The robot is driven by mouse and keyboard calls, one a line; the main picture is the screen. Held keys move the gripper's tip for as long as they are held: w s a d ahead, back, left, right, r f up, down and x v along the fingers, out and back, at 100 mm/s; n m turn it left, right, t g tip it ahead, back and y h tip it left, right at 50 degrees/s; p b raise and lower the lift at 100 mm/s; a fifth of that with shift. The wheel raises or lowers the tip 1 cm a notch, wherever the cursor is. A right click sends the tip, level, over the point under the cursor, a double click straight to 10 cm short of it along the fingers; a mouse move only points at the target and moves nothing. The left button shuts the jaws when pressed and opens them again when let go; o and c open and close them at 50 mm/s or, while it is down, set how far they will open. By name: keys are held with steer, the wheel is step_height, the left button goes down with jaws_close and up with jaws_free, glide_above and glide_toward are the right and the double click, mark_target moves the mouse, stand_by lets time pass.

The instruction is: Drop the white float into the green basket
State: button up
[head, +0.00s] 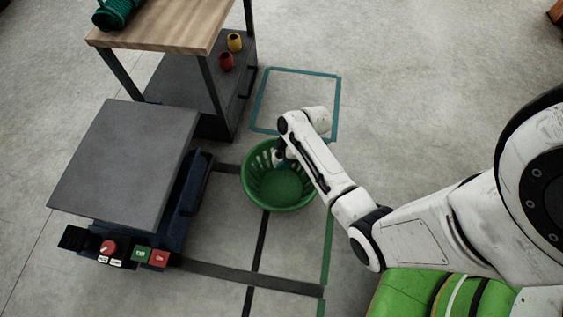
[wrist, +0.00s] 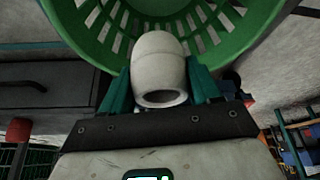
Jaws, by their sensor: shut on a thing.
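The white float (wrist: 158,62) is a rounded, hollow-ended piece held between the two teal fingers of my gripper (wrist: 160,88) in the wrist view. My gripper is shut on it. The green basket (wrist: 237,35) fills the top of the wrist view, with its slotted wall behind the float. In the head view the green basket (head: 290,200) stands on the floor, open at the top. My gripper (head: 281,160) is over the basket's far part there, mostly hidden by my forearm. The float is hard to make out in the head view. I cannot tell whether it is below the rim.
A grey platform (head: 125,160) with a control panel (head: 135,254) stands left of the basket. A wood-topped bench (head: 165,25) behind it has a red float (head: 226,62) and a yellow float (head: 234,42) on its lower shelf. Open floor lies to the upper right.

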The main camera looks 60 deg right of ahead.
steer(key=shift+f, duration=0.1)
steer(key=o, duration=1.1)
steer(key=p+v, duration=0.5)
steer(key=v, duration=0.5)
steer(key=shift+s+r, duration=0.15)
steer(key=shift+r, duration=0.2)
